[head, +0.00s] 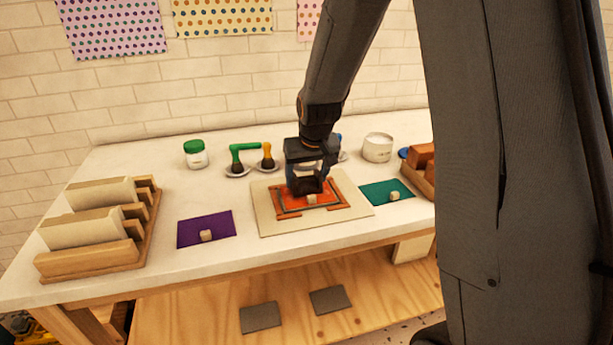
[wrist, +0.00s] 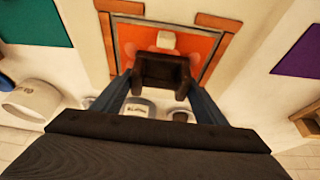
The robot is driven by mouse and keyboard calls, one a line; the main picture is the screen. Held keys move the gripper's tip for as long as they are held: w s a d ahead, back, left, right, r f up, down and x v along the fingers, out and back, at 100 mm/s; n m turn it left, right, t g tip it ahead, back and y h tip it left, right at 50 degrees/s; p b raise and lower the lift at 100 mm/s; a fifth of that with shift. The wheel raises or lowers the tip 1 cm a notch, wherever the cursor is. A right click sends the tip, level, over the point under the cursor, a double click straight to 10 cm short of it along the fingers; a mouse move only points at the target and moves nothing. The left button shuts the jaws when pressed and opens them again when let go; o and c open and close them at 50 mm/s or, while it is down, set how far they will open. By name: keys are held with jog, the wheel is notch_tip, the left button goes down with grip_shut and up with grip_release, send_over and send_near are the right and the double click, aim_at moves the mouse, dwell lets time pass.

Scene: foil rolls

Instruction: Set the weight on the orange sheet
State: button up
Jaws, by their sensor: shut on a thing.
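The orange sheet (head: 328,198) lies flat on a pale board at the middle of the table, inside a frame of brown corner pieces and dark strips. It also shows in the wrist view (wrist: 200,45). My gripper (head: 306,178) is over the sheet, shut on a dark brown block-like weight (wrist: 163,74). The weight also shows in the head view (head: 306,187), low over or touching the sheet; I cannot tell which. A small cream cube (head: 311,199) is just in front of the weight on the sheet, and it also shows in the wrist view (wrist: 165,41).
A purple sheet (head: 190,232) lies to the left and a green sheet (head: 375,190) to the right, each with a small cube. A wooden rack (head: 95,263) stands far left. A green-lidded jar (head: 196,156), stampers (head: 240,158) and a white pot (head: 377,148) stand behind.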

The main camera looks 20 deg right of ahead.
aim_at(311, 195)
jog(key=o, duration=1.9)
jog(key=shift+f, duration=0.1)
jog(key=b+v, duration=0.2)
jog(key=v, duration=1)
jog(key=s+f+g, duration=0.1)
jog(key=s+f, duration=0.5)
jog(key=s, duration=0.4)
jog(key=s+f+g, duration=0.2)
jog(key=s+f, duration=0.5)
jog(key=s, duration=0.3)
jog(key=shift+s+g, duration=0.3)
jog(key=shift+s, duration=0.05)
